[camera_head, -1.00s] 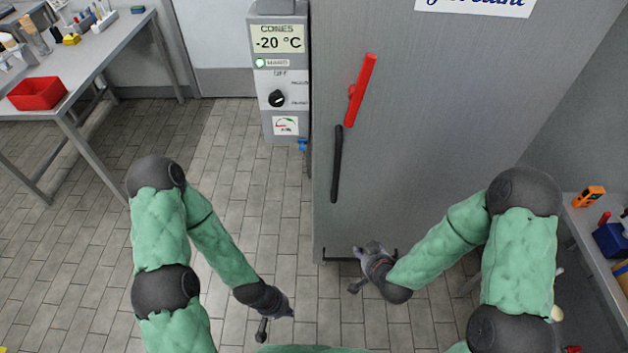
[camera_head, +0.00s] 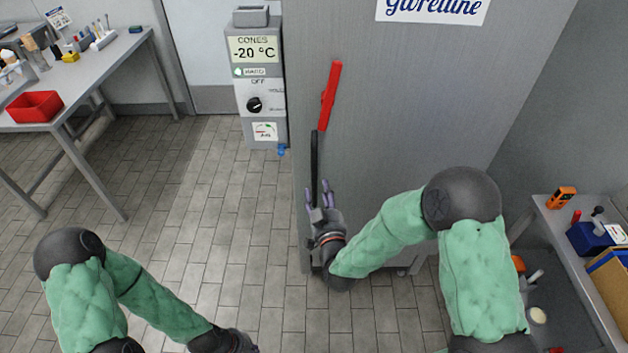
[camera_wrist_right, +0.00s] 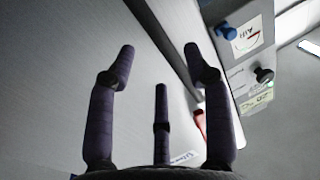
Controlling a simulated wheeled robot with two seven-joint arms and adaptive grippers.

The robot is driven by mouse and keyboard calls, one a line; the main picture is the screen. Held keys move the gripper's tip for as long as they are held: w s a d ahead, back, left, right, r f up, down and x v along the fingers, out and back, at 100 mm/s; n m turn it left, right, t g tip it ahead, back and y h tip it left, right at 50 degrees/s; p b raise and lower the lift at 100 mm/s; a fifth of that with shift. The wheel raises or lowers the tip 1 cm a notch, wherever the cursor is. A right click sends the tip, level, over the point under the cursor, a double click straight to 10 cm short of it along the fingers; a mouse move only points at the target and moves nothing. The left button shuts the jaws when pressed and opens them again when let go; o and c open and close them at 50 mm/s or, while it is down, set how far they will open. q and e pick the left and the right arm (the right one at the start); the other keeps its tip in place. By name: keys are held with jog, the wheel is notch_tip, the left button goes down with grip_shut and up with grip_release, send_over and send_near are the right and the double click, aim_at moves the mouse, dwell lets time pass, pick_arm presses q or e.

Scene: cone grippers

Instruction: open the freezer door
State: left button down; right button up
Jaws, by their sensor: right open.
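The grey freezer door (camera_head: 420,85) is shut and fills the middle of the head view. Its handle has a red upper part (camera_head: 329,95) and a black lower part (camera_head: 314,165). My right gripper (camera_head: 319,192) is open at the lower end of the black part. In the right wrist view its fingers (camera_wrist_right: 160,85) are spread and empty, and the black bar (camera_wrist_right: 165,45) runs behind and between them. I cannot tell whether they touch it. My left gripper (camera_head: 238,343) is low at the bottom edge, partly cut off, its fingers not clearly visible.
A control box (camera_head: 258,75) reading -20 °C stands left of the door. A table with a red bin (camera_head: 34,106) is at the far left. A side table with a blue box (camera_head: 590,238) is at the right. The tiled floor (camera_head: 210,210) is free to the left.

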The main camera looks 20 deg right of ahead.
aim_at(316, 181)
jog(key=shift+w+d+b, duration=0.15)
jog(key=shift+w+b, duration=0.15)
jog(key=shift+w, duration=1.3)
jog(key=shift+w+d+b, duration=0.15)
jog(key=shift+w+b, duration=0.1)
jog(key=shift+w, duration=1.3)
grip_shut()
